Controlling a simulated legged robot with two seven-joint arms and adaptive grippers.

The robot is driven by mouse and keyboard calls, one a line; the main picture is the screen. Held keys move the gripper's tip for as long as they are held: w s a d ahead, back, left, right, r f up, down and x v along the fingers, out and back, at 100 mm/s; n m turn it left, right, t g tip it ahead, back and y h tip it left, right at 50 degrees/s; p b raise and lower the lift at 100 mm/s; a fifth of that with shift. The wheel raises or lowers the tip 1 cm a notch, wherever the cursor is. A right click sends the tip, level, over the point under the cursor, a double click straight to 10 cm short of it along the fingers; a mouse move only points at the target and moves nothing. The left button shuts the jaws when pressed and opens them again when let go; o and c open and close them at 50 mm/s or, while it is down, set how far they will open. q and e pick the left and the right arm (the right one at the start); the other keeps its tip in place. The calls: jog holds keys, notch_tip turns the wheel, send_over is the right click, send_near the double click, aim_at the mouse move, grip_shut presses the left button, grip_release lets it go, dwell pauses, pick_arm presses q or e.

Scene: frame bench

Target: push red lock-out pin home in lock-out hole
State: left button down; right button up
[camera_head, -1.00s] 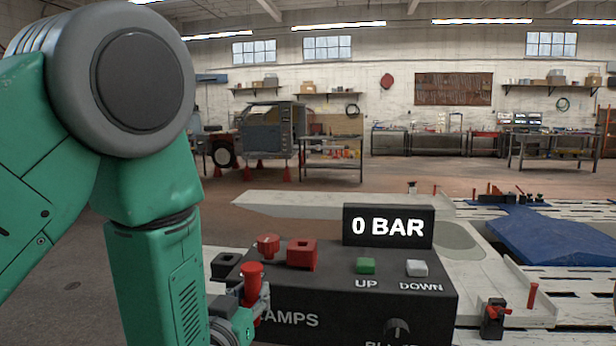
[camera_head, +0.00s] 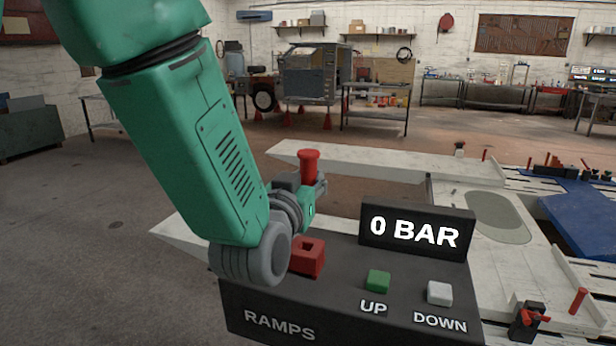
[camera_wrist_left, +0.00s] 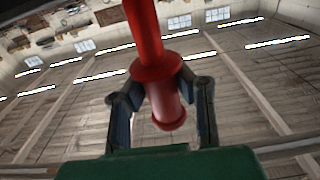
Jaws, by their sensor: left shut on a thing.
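The red lock-out pin (camera_head: 309,168) stands upright in my left gripper (camera_head: 312,187), its wider head on top, above the back left of the dark control box. In the left wrist view, the pin (camera_wrist_left: 152,70) sits between the two fingers of my left gripper (camera_wrist_left: 165,105), with its collar near the fingertips and its shaft running out of the top of the picture. A red block (camera_head: 307,257) with a square opening in its top sits on the box, just right of my left wrist. I cannot tell whether this is the lock-out hole. My right gripper is out of view.
The control box (camera_head: 270,318) carries a "0 BAR" display (camera_head: 416,232), a green UP button (camera_head: 378,281) and a white DOWN button (camera_head: 439,293). My left arm hides its left part. Pale ramps (camera_head: 390,165) and a slotted bench lie behind and right.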

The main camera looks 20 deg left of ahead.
pick_arm(q)
jog(key=shift+d+f, duration=0.2)
jog(key=shift+d, duration=0.1)
jog(key=shift+a+f+b, duration=0.4)
jog(key=shift+f+b, duration=0.2)
jog(key=shift+b, duration=0.05)
jog(key=f+b, duration=0.3)
jog(key=f, duration=0.1)
jog(key=shift+a, duration=0.3)
jog(key=shift+d+f, duration=0.1)
jog(key=shift+d, duration=0.4)
jog(key=shift+a, duration=0.5)
jog(key=shift+d, duration=0.1)
